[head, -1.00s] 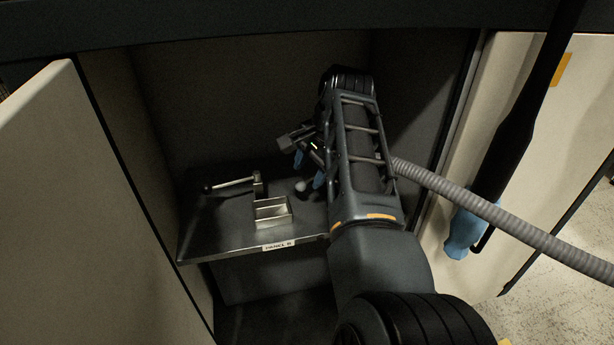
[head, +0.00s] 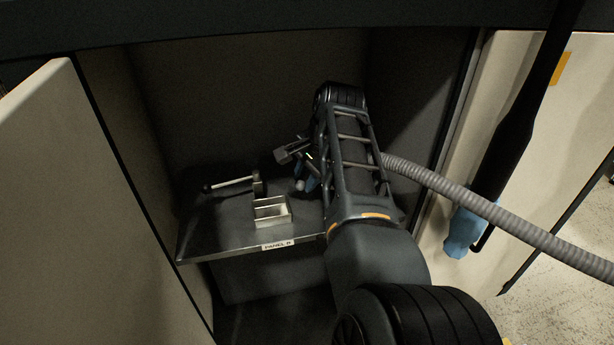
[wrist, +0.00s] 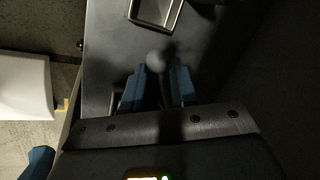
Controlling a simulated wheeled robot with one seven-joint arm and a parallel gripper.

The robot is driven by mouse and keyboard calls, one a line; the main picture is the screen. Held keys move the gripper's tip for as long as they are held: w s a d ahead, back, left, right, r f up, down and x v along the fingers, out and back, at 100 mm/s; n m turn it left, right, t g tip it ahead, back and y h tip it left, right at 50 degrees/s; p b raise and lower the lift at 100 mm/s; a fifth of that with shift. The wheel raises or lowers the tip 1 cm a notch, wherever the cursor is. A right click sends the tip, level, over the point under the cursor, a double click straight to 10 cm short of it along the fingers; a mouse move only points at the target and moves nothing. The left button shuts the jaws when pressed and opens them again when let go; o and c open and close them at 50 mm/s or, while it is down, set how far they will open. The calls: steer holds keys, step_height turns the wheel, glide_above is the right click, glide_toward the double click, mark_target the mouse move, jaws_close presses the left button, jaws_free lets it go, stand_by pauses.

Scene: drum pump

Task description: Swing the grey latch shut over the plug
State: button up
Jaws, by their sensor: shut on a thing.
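My gripper (wrist: 158,88) reaches down over the dark shelf. Its two blue fingers are shut on a grey ball-ended handle (wrist: 155,61), with the ball just past the fingertips in the wrist view. In the head view my gripper (head: 306,181) is partly hidden behind my arm, and the grey ball shows beside its fingers. A pale lever (head: 230,182) with a dark end lies to the left, joined to a small upright post (head: 257,184). I cannot tell for sure which of these parts is the grey latch. I cannot make out the plug.
An open metal box (head: 271,224) stands on the shelf, left of my gripper. The shelf (head: 215,240) carries a "PANEL" label at its front edge. Cabinet walls and a pale door (head: 45,170) at the left bound the space. A ribbed grey hose (head: 480,200) crosses at the right.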

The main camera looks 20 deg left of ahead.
jaws_close()
steer(key=shift+d, duration=0.15)
steer(key=w+d+n+g+p, duration=0.1)
steer(key=d+n+g+p, duration=0.1)
steer(key=d+n, duration=0.5)
steer(key=shift+w+d+g, duration=0.25)
steer(key=shift+d+g, duration=0.05)
steer(key=shift+d, duration=1.1)
steer(key=shift+w+d+r, duration=0.1)
